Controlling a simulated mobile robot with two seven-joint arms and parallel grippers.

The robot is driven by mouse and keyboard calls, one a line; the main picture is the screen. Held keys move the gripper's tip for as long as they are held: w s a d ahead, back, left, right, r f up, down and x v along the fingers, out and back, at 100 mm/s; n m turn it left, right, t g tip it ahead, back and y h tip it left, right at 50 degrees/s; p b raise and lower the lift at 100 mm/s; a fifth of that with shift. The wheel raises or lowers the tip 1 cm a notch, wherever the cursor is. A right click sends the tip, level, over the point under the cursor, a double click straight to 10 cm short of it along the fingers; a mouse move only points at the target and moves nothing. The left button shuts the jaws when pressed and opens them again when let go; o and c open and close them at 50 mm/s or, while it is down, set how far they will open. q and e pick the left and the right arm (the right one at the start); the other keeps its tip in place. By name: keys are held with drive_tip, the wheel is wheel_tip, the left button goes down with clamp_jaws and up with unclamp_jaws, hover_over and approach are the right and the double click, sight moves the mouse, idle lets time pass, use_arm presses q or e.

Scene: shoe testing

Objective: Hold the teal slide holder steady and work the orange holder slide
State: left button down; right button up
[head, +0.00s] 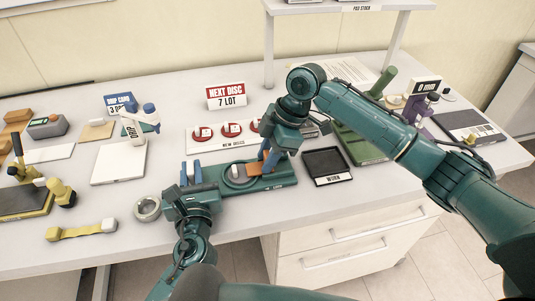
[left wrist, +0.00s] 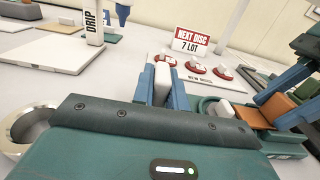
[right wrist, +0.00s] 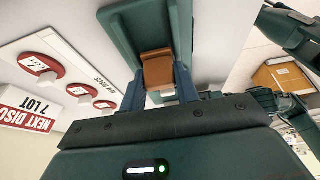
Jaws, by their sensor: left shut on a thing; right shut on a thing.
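The gripped part is partly hidden.
A black WORN tray (head: 326,165) stands close right of the holder. Behind it is a NEW DISCS board (head: 215,137) with red discs and a NEXT DISC sign (head: 226,96). A metal ring (head: 147,208) lies just left of my left gripper. The front table strip is mostly clear.

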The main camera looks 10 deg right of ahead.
clamp_jaws()
drive_tip(key=shift+d, duration=1.6)
use_arm(q)
drive_tip(key=shift+a, duration=0.1)
use_arm(e)
drive_tip(key=shift+o, duration=1.6)
unclamp_jaws()
drive_tip(key=o, duration=0.3)
drive_tip(key=shift+a, duration=0.1)
drive_tip(key=shift+o, duration=0.2)
